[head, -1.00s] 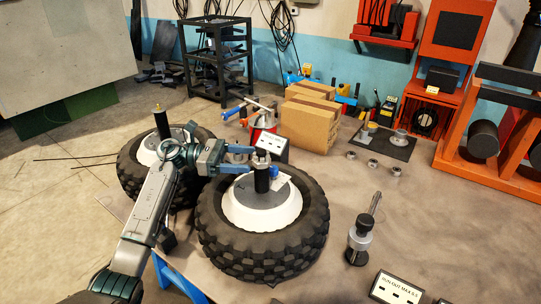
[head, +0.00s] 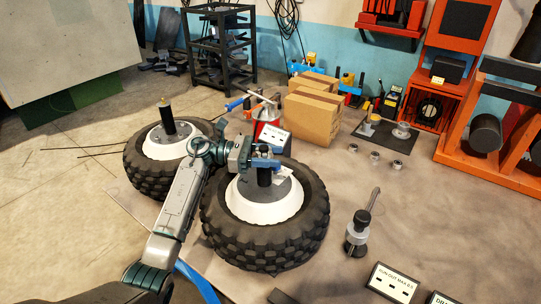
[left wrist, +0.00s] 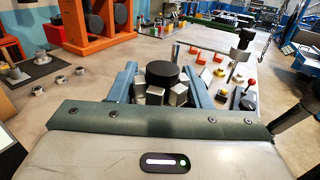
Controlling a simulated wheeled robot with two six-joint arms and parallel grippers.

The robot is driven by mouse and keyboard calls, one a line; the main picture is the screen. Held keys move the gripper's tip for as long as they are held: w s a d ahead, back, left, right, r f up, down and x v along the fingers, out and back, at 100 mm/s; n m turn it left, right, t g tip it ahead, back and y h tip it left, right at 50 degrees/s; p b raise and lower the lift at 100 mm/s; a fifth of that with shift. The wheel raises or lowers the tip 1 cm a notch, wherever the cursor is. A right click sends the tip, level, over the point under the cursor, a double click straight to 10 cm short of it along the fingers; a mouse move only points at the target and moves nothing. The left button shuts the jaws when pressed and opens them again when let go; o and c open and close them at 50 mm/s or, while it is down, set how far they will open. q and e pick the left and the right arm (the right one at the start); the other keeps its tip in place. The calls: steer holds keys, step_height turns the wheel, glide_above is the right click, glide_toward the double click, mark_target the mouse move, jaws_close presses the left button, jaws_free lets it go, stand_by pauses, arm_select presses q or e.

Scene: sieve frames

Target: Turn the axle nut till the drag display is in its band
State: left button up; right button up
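The near wheel (head: 313,225) lies flat on the table, with a black tyre and a white hub. A dark upright axle (head: 264,177) rises from its middle. My left gripper (head: 266,163) reaches level to the axle's top. In the left wrist view its blue fingers (left wrist: 161,82) stand either side of the axle's black round top (left wrist: 162,72) and the silver nut (left wrist: 177,96) below it. Narrow gaps seem to show between fingers and nut, so it looks open. My right gripper is out of view.
A second wheel (head: 132,172) with an upright axle stands at left. A dial-like tool (head: 357,238) and a "RUN OUT MAX 0.5" sign (head: 393,283) are at right. Cardboard boxes (head: 312,118) and several small nuts (head: 375,156) lie behind.

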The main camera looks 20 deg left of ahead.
arm_select(q)
steer(key=shift+w+f+n+t+y+b, duration=0.15)
steer(key=shift+n+t+b, duration=0.25)
steer(key=shift+t+b, duration=0.2)
steer(key=shift+s+f+n+t+y+b, duration=0.1)
steer(key=shift+n+t+y+b, duration=0.05)
steer(key=shift+n+t+b, duration=0.4)
steer(key=shift+w+r+n+t+y+b, duration=0.15)
steer(key=shift+n+t+y+b, duration=0.4)
steer(key=shift+t, duration=0.7)
steer(key=shift+n+t, duration=0.5)
steer(key=shift+t, duration=0.1)
steer(key=shift+w+a+r+n+t+y+p, duration=0.1)
steer(key=shift+r+n+t+y+p, duration=0.05)
steer(key=shift+n+t+y+p, duration=0.3)
steer(key=shift+w+r+n+t+y+p, duration=0.1)
steer(key=shift+n+t+y+p, duration=0.1)
steer(key=shift+n+t+y, duration=0.4)
steer(key=n+t+y+p, duration=0.2)
steer(key=t+y+p, duration=0.1)
steer(key=shift+w+a+r+n, duration=0.1)
steer(key=shift+a+n, duration=0.05)
steer(key=shift+n, duration=0.1)
steer(key=shift+w+a+n+t+y+p, duration=0.1)
steer(key=shift+a+n+t+y+p, duration=0.05)
steer(key=shift+n+t+y+p, duration=0.75)
steer(key=shift+f, duration=0.2)
steer(key=o, duration=1)
